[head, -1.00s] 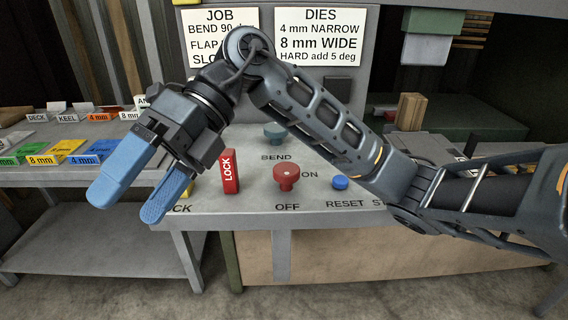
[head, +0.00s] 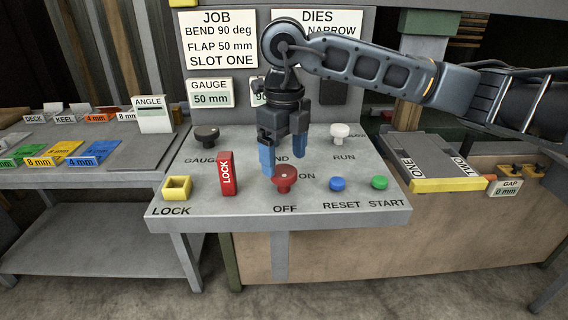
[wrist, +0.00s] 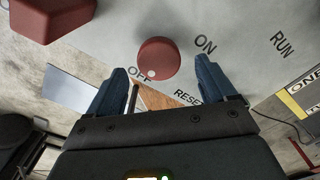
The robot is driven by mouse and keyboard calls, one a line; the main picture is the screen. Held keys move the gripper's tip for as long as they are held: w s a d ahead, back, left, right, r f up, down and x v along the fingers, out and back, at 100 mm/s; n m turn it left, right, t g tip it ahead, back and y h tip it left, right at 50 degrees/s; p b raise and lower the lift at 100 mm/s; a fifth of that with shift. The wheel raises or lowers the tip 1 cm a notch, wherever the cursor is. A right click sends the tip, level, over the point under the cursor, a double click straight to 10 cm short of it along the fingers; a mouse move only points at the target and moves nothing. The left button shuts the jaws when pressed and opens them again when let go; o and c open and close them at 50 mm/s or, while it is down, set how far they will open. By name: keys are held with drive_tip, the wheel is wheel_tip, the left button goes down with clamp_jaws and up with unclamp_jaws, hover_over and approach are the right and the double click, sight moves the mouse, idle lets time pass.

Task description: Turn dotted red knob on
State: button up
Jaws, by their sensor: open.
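The red knob (head: 286,180) stands on the grey panel between the words ON and OFF. In the wrist view the red knob (wrist: 160,54) is round, and its white dot is on the side by OFF. My gripper (head: 282,168) points down just above and behind the knob in the head view. In the wrist view my gripper (wrist: 161,72) is open, its blue fingertips apart on either side of the knob's near edge. Nothing is between the fingers, and I cannot tell how high they are above the panel.
A red LOCK block (head: 226,174) and a yellow square socket (head: 177,188) are left of the knob. Blue RESET (head: 337,184) and green START (head: 380,182) buttons are right. Black (head: 207,136) and white (head: 340,132) knobs stand behind.

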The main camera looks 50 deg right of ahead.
sight(284, 170)
drive_tip(key=shift+f, duration=1.65)
drive_tip(key=c, duration=1.1)
